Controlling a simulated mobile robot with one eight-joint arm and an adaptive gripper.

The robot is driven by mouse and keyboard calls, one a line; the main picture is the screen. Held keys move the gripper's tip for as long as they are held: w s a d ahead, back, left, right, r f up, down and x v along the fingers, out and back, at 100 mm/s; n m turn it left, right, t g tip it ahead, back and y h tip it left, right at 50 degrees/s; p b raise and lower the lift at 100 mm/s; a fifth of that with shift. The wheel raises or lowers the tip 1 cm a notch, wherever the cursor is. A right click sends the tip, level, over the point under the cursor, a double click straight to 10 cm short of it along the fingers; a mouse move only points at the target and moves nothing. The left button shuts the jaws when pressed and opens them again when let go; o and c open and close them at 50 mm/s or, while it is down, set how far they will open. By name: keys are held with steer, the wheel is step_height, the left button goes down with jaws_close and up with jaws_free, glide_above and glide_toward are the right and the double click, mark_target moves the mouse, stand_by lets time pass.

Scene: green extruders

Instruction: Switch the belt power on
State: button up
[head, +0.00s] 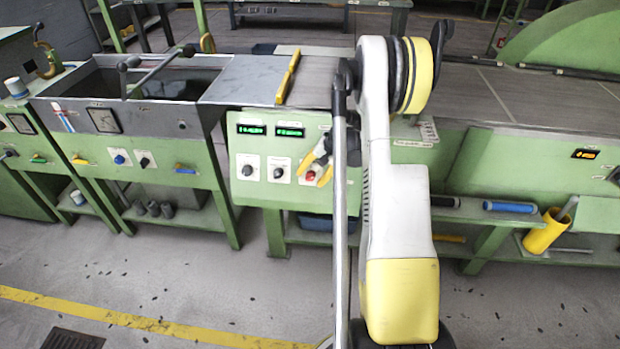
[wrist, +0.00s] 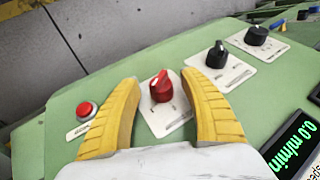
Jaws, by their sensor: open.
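A red rotary knob (wrist: 162,88) on a white plate (wrist: 166,118) sits on the green control panel (head: 238,150). My gripper (wrist: 160,79) is open, with one yellow finger on each side of the red knob. In the wrist view the knob shows between the fingertips, and a gap shows on both sides of it. I cannot tell how deep the fingertips reach around it. In the head view my gripper (head: 318,167) is at the right part of the panel, and the red knob (head: 310,176) shows beside its fingers. The grey belt (head: 525,97) lies at the right.
A black knob (wrist: 217,55) and another black knob (wrist: 256,36) are on the same panel. A red push button (wrist: 87,109) is near the left finger. A green-lit display (wrist: 291,146) reads 0.0 m/min. A water trough (head: 150,85) stands at the left.

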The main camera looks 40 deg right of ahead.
steer(key=v, duration=1.1)
steer(key=shift+r, duration=0.15)
steer(key=s+a+r+n+h, duration=0.1)
steer(key=a+r+n, duration=0.1)
steer(key=a+r, duration=0.6)
steer(key=s+a+r+n+h, duration=0.15)
steer(key=a+r, duration=0.35)
steer(key=a, duration=0.7)
steer(key=s+a+r+n+t, duration=0.2)
steer(key=s+a+n, duration=0.6)
steer(key=s+a, duration=0.5)
steer(key=a, duration=0.4)
steer(key=shift+r+t, duration=0.3)
steer(key=shift+t, duration=0.1)
